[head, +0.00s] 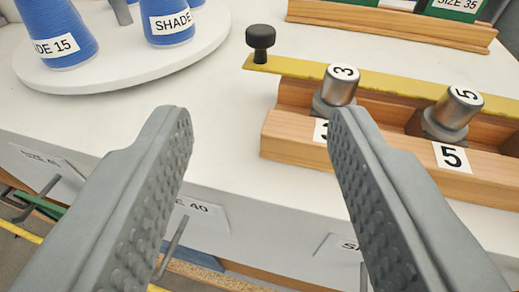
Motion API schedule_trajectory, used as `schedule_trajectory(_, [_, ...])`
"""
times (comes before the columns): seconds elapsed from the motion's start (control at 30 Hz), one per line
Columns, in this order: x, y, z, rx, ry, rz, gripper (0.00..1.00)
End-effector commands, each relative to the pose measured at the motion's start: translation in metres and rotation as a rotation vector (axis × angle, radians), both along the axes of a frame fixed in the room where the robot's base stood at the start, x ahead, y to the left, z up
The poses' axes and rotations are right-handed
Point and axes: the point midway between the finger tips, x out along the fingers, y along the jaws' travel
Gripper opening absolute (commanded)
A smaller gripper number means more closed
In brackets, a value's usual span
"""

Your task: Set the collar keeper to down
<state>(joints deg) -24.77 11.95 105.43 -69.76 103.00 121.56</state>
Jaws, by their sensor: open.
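A long yellow bar (300,70) with a black knob (260,38) at its left end lies along the back of a wooden rack (285,132). It looks like the collar keeper, though no label on it shows. Metal collars marked 3 (340,86) and 5 (458,108) stand in the rack in front of the bar. The bar runs out of the picture at the right. My gripper (258,118) is open and empty, with its fingers wide apart. The knob is ahead of the gap between the fingertips. The right fingertip overlaps the rack's front in the picture.
A white round stand (130,72) at the upper left holds blue SHADE cones (58,28). Another wooden rack (390,22) with green SIZE blocks is at the back. Labelled drawer fronts (200,212) with handles are below the white top's edge. The top (225,115) between stand and rack is clear.

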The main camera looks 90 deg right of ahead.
Motion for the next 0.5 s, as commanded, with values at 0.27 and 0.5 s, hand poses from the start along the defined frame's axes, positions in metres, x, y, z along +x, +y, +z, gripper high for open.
schedule_trajectory(0.27, [-0.001, 0.021, 0.004, 0.000, 0.000, 0.000, 0.46])
schedule_trajectory(0.5, [-0.001, 0.022, 0.004, 0.000, 0.000, -0.001, 0.46])
